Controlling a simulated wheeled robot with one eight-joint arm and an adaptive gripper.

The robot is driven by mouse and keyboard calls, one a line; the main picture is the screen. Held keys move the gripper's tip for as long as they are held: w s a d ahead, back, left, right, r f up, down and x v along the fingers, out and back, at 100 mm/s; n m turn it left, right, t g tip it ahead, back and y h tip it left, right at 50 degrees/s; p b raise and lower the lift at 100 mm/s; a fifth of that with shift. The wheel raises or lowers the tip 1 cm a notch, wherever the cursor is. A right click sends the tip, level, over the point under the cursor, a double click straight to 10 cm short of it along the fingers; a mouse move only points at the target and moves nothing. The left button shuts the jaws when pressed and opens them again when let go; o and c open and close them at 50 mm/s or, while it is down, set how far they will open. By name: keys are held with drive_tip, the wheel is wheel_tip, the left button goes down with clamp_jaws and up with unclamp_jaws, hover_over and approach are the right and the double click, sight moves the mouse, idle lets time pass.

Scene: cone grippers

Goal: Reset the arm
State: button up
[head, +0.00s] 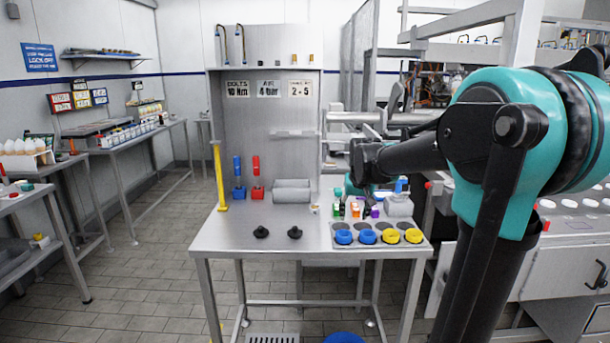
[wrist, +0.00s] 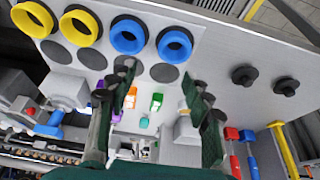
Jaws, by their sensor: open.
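My gripper (wrist: 164,82) is open, with its two dark fingers spread apart and nothing between them in the wrist view. In the head view my arm reaches in from the right, and my gripper (head: 352,188) is partly hidden by the arm, above the right part of the steel workbench (head: 270,243). Two blue rings (head: 343,237) and two yellow rings (head: 413,236) sit on dark round spots at the bench's front right. The wrist view also shows blue rings (wrist: 175,44) and yellow rings (wrist: 80,25) apart from the fingers.
Small coloured items (head: 355,209) stand behind the rings, near my gripper. Two black knobs (head: 295,232), a yellow post (head: 221,178), blue (head: 238,181) and red (head: 257,181) tools and grey cylinders (head: 292,190) are further left. The bench's front left is clear.

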drive_tip(key=s+d+f, duration=0.1)
drive_tip(key=s+f, duration=0.7)
drive_tip(key=s, duration=0.4)
drive_tip(key=s+d+f, duration=0.2)
drive_tip(key=s+f, duration=0.7)
drive_tip(key=s, duration=0.4)
drive_tip(key=shift+s+d, duration=0.2)
drive_tip(key=shift+s, duration=0.1)
drive_tip(key=shift+f, duration=0.1)
